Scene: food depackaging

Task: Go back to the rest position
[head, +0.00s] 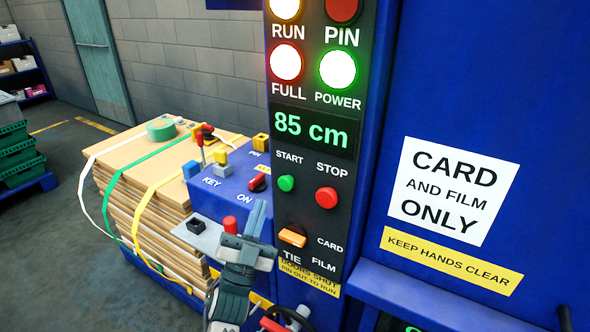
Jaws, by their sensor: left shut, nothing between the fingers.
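My left gripper (257,216) is shut and empty, fingers pointing up, in the lower middle of the head view. It is in front of the blue control box (225,198) and left of the orange switch (292,237) on the black control panel (315,170). I cannot tell whether it touches anything. A red knob (230,224) shows just left of the fingers. My right gripper is not in view.
The RUN, FULL and POWER lamps (337,69) are lit; the display (315,128) reads 85 cm. A strapped cardboard stack (150,200) stands left. The blue machine (480,90) fills the right. Green crates (18,155) stand far left, with open floor (60,250) between.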

